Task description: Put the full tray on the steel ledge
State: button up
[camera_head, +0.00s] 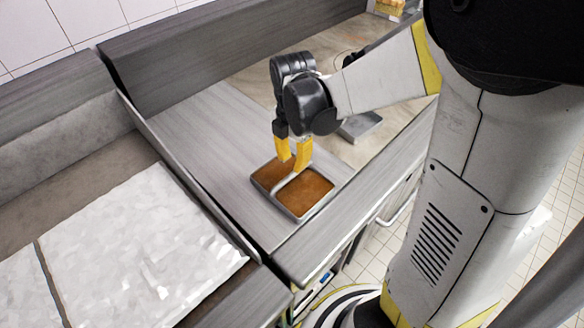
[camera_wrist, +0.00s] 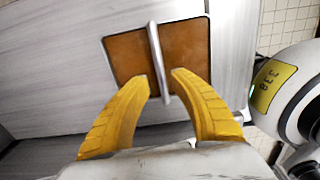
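The full tray (camera_head: 314,207) is a shallow metal tray with brown contents and a raised bar handle across its middle. It appears to rest flat on the grey brushed-steel ledge (camera_head: 205,135), near the front edge. It also shows in the wrist view (camera_wrist: 127,58), with its handle (camera_wrist: 154,45) running between my fingers. My gripper (camera_head: 293,163) points down over the tray. In the wrist view its yellow fingertips (camera_wrist: 160,82) are apart, one on each side of the handle, with gaps to it. I cannot tell how far the fingertips reach down beside the handle.
A bin of white ice-like pieces (camera_head: 130,235) lies left of the ledge behind a thin metal divider (camera_head: 185,180). A second grey tray (camera_head: 360,126) sits behind my wrist on the beige counter (camera_head: 255,80). The ledge left of and behind the full tray is clear.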

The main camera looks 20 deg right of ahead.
aim_at(293, 175)
notch_tip(293, 175, up, 4)
jog(key=shift+f+p, duration=0.1)
jog(key=shift+p, duration=0.35)
jog(key=s+a+r+m+t, duration=0.1)
jog(key=s+r+m+t, duration=0.6)
jog(key=m, duration=1.5)
jog(key=s+r, duration=0.2)
jog(key=s, duration=0.1)
jog(key=shift+r+m, duration=0.2)
jog(key=shift+m, duration=0.1)
jog(key=shift+s, duration=0.1)
